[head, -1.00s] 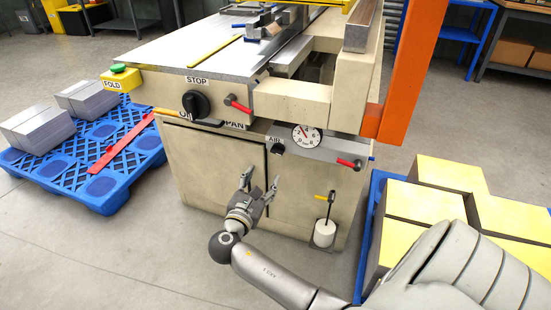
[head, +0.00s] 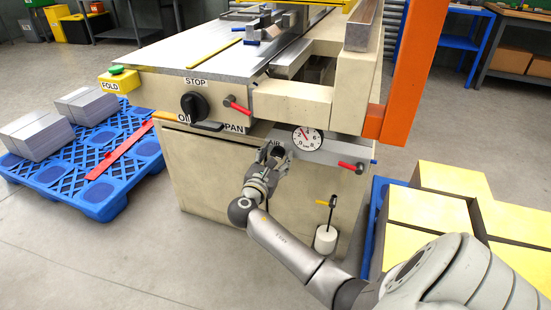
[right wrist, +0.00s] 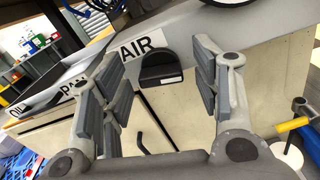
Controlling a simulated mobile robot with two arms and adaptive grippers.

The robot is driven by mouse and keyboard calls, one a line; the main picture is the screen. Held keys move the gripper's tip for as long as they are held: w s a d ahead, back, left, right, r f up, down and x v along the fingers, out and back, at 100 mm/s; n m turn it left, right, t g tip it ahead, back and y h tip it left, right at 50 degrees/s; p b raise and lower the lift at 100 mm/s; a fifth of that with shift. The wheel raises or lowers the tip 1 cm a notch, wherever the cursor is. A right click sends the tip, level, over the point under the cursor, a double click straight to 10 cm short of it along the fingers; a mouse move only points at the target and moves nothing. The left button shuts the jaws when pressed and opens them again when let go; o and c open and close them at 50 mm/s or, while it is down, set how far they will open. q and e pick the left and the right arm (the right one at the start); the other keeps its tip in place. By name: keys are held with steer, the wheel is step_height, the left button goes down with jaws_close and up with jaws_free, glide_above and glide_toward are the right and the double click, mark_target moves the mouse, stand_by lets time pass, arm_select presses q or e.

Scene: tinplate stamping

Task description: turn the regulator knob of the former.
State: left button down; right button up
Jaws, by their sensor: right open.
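The former (head: 200,165) is a cream machine in the middle of the head view. Its regulator knob (right wrist: 160,68) is black, beside the AIR label, and shows between my right gripper's fingers in the right wrist view. In the head view the gripper mostly covers the knob. My right gripper (head: 273,154) is open, with one finger on each side of the knob as the wrist camera sees it. I cannot tell whether a finger touches it. The pressure gauge (head: 307,138) is just right of the gripper. My left gripper is not in view.
A larger black knob (head: 194,106) sits under the STOP label. A red-handled lever (head: 352,167) is right of the gauge. A yellow-handled rod with a white cylinder (head: 326,238) stands low at the front. Blue pallets (head: 100,190) lie on both sides.

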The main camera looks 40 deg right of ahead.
steer(key=shift+d, duration=0.1)
steer(key=shift+c, duration=0.5)
steer(key=c, duration=0.9)
